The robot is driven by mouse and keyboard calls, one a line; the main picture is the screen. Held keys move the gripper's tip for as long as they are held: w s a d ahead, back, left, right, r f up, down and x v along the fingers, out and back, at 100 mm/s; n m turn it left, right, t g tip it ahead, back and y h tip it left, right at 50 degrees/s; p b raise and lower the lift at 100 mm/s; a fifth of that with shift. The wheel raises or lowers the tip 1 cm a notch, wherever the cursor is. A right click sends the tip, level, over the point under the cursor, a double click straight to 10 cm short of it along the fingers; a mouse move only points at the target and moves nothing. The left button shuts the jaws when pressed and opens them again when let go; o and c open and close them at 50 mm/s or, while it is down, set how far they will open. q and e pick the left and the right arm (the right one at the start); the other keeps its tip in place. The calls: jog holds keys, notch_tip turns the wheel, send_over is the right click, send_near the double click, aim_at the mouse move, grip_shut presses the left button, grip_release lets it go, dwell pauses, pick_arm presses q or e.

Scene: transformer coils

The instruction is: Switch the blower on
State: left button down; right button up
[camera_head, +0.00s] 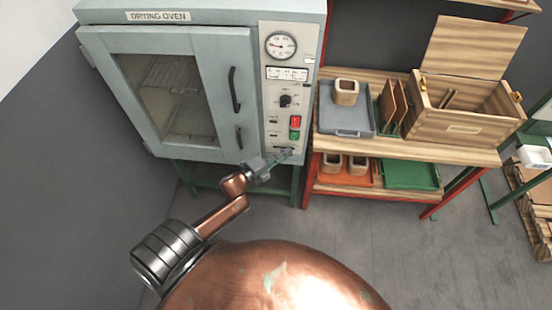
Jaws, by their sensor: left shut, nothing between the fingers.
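The drying oven (100,45) stands at the left with its door shut. Its pale control panel (269,90) is right of the door. The panel carries a round gauge (281,45), a black knob (285,101), a red button (295,121) and a green button (294,134), with small labels beside them. I cannot read which control is the blower's. My left gripper (287,153) is shut and empty, its tips at the bottom of the panel below the green button. They cover that part, and I cannot tell whether they touch it. My right gripper is out of view.
A wooden bench (450,151) right of the oven holds a grey tray (345,122) with a coil, upright boards (393,100) and an open wooden box (468,112). Its lower shelf holds an orange tray (330,179) with coils and a green tray (411,175).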

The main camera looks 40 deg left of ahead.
pick_arm(q)
jog(key=shift+w+a+f, duration=0.1)
jog(key=shift+w+a, duration=0.2)
jog(key=shift+w, duration=0.5)
jog(key=shift+w+a+f, duration=0.15)
jog(key=shift+w+a, duration=0.1)
jog(key=shift+w, duration=0.55)
jog(key=shift+w+a+f, duration=0.1)
jog(key=shift+w+a, duration=0.2)
jog(key=shift+w, duration=0.5)
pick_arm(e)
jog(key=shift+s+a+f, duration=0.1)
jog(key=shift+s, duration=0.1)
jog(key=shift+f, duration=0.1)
pick_arm(q)
jog(key=shift+w+a+f+b, duration=0.15)
jog(key=shift+w+f+b, duration=0.2)
jog(key=shift+b, duration=0.85)
jog(key=shift+s+r+p, duration=0.1)
jog(key=shift+r+p, duration=0.15)
jog(key=shift+p, duration=0.1)
jog(key=shift+s, duration=0.2)
send_near(296, 140)
jog(key=s+d+f, duration=0.1)
jog(key=s+f, duration=0.1)
jog(key=s, duration=0.5)
jog(key=shift+f, duration=0.2)
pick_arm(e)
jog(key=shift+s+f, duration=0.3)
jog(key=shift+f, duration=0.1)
